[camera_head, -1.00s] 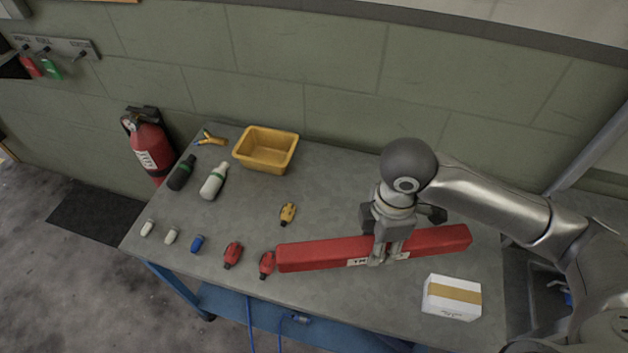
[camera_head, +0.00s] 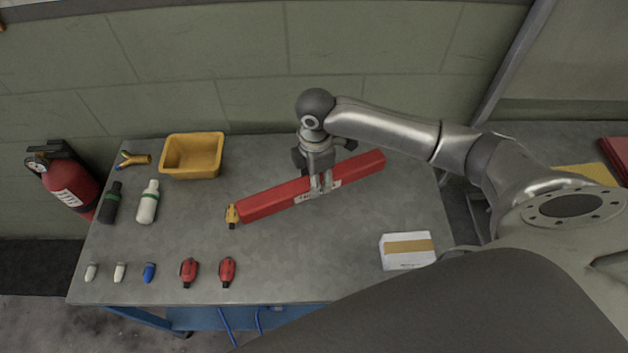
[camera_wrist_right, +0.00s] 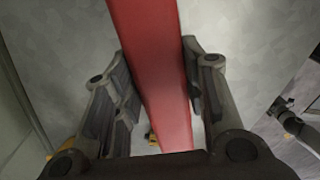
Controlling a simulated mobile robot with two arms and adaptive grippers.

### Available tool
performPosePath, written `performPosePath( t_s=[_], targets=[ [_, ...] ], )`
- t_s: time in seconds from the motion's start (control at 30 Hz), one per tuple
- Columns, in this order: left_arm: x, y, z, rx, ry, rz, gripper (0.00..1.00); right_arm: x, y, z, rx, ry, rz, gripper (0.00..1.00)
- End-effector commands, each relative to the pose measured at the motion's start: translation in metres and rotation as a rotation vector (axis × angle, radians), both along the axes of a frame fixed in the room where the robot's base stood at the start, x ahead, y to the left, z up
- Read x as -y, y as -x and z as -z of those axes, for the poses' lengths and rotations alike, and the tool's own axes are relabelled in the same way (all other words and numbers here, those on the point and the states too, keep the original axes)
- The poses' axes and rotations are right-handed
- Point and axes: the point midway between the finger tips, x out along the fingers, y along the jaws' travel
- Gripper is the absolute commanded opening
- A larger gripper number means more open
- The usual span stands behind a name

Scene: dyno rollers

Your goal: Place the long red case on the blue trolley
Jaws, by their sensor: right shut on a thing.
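The long red case (camera_head: 272,198) is over the grey table, slanting up to the right in the head view. My right gripper (camera_head: 321,186) is shut on it near its middle, from above. In the right wrist view the case (camera_wrist_right: 155,70) runs between the two fingers of the gripper (camera_wrist_right: 160,95). I cannot tell how far the case is above the table. I cannot make out the blue trolley for certain in these frames. My left gripper is not in view.
The table (camera_head: 320,255) holds a yellow bin (camera_head: 192,156), a white box (camera_head: 407,250), two bottles and several small items. A yellow item (camera_head: 232,215) is by the case's left end. A fire extinguisher (camera_head: 70,183) stands left. A second surface with red and yellow things lies far right.

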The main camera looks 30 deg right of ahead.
Motion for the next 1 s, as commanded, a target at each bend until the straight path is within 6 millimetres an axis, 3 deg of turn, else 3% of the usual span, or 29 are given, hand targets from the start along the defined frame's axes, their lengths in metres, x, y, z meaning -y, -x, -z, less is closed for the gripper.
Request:
performPosePath(
  t_s=[0.2,0.43,0.63,1.0],
  targets=[
    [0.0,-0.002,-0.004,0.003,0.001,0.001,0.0,0.007,-0.017,0.02,0.002,-0.002,0.001,0.0],
    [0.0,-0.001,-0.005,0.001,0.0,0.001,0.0,0.012,-0.026,0.031,0.003,0.0,0.002,0.0],
    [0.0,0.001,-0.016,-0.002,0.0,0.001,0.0,0.011,-0.024,0.056,0.002,0.0,0.0,0.0],
    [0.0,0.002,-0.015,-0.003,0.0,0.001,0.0,0.011,-0.024,0.062,0.004,0.0,-0.001,0.0]
  ],
)
